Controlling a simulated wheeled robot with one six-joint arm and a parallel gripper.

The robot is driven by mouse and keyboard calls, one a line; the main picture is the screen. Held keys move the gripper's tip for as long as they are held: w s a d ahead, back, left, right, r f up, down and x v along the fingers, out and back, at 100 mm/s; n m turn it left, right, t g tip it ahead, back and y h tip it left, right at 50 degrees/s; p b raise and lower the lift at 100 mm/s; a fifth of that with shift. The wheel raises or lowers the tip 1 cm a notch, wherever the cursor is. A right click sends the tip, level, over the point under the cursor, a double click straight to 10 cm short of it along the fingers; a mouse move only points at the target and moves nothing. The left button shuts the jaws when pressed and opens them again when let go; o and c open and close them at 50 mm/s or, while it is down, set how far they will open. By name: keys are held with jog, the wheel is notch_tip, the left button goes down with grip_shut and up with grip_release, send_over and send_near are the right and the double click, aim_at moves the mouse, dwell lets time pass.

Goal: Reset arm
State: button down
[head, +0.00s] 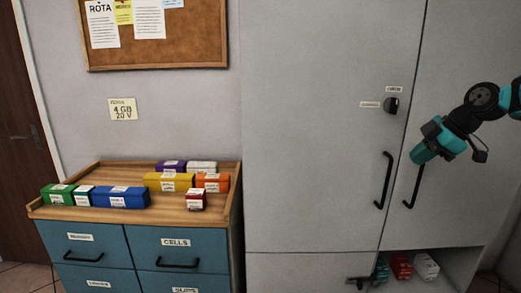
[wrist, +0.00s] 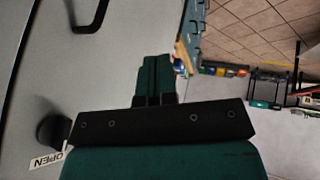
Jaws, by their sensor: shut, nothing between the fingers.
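My gripper (head: 422,153) is at the right in the head view, in front of the tall grey cabinet (head: 310,110), pointing down and left. It overlaps the right door near the upper end of that door's black handle (head: 412,188). I cannot tell the gap to the door. In the wrist view, the teal fingers of my gripper (wrist: 155,75) are together with nothing between them.
A black knob (head: 391,105) with labels is on the cabinet. The open lower compartment holds red boxes (head: 400,265) and white boxes (head: 425,266). A wooden-topped drawer unit (head: 120,172) with several coloured boxes stands left. The wrist view shows open floor (wrist: 285,40).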

jog(key=s+a+m+g, duration=0.1)
jog(key=s+a, duration=0.4)
jog(key=a, duration=0.3)
jog(key=s+a+r+m+g, duration=0.15)
jog(key=s+a, duration=0.25)
jog(key=a, duration=0.4)
jog(key=s+a+m+g, duration=0.1)
jog(key=s+a+m, duration=0.1)
jog(key=s+a, duration=0.45)
jog(key=s+a+f+m, duration=0.2)
jog(key=s+a, duration=0.1)
jog(key=s, duration=0.5)
jog(key=s+a+f+m+g, duration=0.1)
jog(key=s+a, duration=0.3)
jog(key=s, duration=0.5)
jog(key=shift+s+f+m+h, duration=0.35)
jog(key=shift+f+m, duration=0.2)
jog(key=shift+f, duration=0.35)
jog(key=c, duration=1.8)
grip_release()
jog(key=shift+w+g, duration=0.1)
jog(key=shift+g, duration=0.15)
jog(key=shift+c, duration=0.2)
